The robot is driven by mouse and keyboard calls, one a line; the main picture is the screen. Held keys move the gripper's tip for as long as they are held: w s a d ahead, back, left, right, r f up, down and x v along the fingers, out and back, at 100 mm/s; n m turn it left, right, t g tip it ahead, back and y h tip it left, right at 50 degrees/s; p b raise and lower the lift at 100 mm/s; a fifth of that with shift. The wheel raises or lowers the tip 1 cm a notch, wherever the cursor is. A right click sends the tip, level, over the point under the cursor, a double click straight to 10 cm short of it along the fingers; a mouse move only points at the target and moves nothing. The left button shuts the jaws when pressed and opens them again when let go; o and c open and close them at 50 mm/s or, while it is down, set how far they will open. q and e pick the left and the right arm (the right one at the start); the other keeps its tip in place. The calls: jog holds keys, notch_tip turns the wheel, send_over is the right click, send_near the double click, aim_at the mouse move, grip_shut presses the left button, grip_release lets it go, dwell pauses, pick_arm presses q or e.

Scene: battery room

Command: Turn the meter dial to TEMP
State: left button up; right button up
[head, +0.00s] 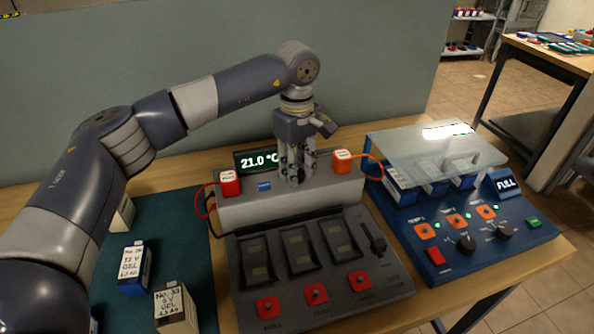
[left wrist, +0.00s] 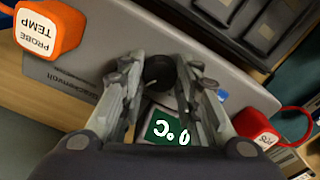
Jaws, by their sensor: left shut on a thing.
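The grey meter (head: 330,195) stands at the back of the bench, and its display (head: 256,161) reads 21.0 °C. My left gripper (head: 297,178) points down over the meter's top and is shut on the dark round dial (left wrist: 158,71), which shows between the fingers in the left wrist view. The gripper hides the dial in the head view. I cannot read the dial's pointer or markings. A red block (head: 229,183) sits on the left. My right gripper is not in view.
A dark grey unit (head: 320,285) with empty bays and orange-red buttons stands in front of the meter. A blue charger (head: 470,215) with a clear lid and a FULL sign is on the right. Several batteries (head: 134,268) stand on a green mat at left.

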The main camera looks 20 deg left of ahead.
pick_arm(q)
jog(key=shift+r+m+b, duration=0.1)
jog(key=shift+m+b, duration=0.3)
jog(key=shift+m, duration=1.9)
jog(key=shift+w, duration=0.1)
jog(key=o, duration=0.8)
notch_tip(320, 180, up, 12)
